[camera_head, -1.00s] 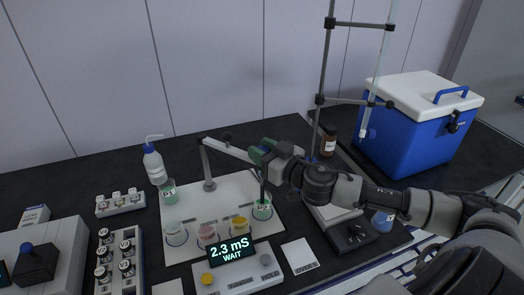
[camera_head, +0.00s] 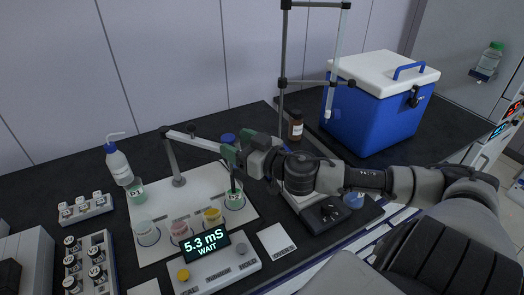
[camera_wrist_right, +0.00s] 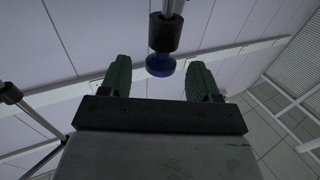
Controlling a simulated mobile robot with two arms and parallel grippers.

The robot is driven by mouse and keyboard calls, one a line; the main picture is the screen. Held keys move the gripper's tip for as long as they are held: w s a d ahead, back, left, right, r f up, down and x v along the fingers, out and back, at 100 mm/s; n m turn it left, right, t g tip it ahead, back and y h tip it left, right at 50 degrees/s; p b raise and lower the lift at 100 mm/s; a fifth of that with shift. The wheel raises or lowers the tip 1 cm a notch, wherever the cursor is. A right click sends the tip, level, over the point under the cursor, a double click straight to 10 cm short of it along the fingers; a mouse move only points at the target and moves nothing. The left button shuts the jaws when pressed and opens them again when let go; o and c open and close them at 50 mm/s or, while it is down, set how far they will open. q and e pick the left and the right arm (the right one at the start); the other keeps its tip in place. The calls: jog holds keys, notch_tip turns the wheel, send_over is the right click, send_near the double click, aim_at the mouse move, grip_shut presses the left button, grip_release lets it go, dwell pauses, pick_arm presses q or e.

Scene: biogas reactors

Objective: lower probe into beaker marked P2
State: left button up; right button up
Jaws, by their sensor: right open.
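The thin dark probe (camera_head: 233,184) hangs from the end of a jointed stand arm (camera_head: 194,140) and its lower end is inside the green-liquid beaker (camera_head: 235,201) at the right end of the row. I cannot read that beaker's mark. The probe's blue top (camera_head: 228,138) shows just above my right gripper (camera_head: 236,155). In the right wrist view the green fingers (camera_wrist_right: 160,82) are apart, with the blue knob (camera_wrist_right: 160,66) between and beyond them, not clasped. The meter (camera_head: 205,243) reads 5.3 mS WAIT. My left gripper is not seen.
Pale, pink and yellow beakers (camera_head: 212,219) stand left of the probe on the white mat (camera_head: 200,190). A wash bottle (camera_head: 119,165) and green beaker (camera_head: 136,190) stand at left. A stand (camera_head: 283,70), brown bottle (camera_head: 296,126) and blue cooler (camera_head: 375,115) are at right.

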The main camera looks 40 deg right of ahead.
jog(key=v, duration=0.7)
jog(key=shift+s, duration=0.4)
dwell(0.5)
